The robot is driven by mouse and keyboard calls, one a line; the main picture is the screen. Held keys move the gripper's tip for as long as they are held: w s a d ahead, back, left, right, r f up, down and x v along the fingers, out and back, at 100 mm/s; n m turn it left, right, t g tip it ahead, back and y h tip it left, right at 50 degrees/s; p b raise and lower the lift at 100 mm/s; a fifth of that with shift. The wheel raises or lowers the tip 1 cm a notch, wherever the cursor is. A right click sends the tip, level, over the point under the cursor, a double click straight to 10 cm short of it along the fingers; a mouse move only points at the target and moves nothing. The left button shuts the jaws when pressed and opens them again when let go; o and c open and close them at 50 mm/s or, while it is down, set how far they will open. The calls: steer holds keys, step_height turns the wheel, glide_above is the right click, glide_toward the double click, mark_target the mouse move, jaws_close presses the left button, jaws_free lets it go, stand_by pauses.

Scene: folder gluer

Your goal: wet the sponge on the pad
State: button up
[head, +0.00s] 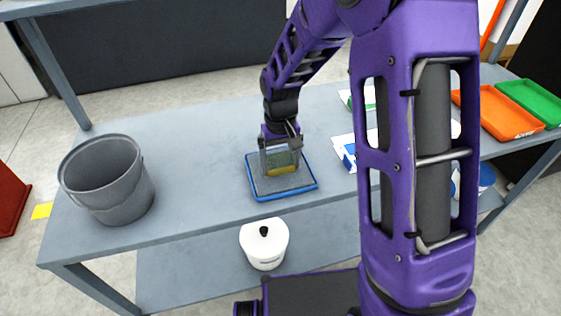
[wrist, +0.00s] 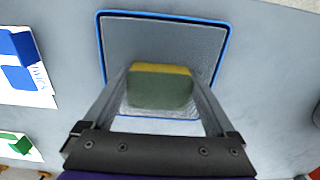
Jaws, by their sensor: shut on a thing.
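A yellow sponge with a green scouring side (head: 281,166) is held in my gripper (head: 281,168), low over the grey pad. In the wrist view the sponge (wrist: 160,88) sits between the two fingers of my gripper (wrist: 160,75), which press its sides. The grey pad in its blue-rimmed tray (head: 301,188) lies on the table below, and it also shows in the wrist view (wrist: 205,50). The sponge overlaps the pad in both views; I cannot tell whether it touches.
A grey bucket (head: 108,180) stands on the table at left. A white sheet with blue shapes (wrist: 25,65) lies beside the pad. Orange (head: 502,112) and green (head: 533,100) trays stand at far right. A white lidded pot (head: 264,245) is on the lower shelf. The table between bucket and pad is clear.

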mark_target(281, 162)
steer(key=shift+r+p, duration=2.6)
steer(key=shift+r, duration=0.9)
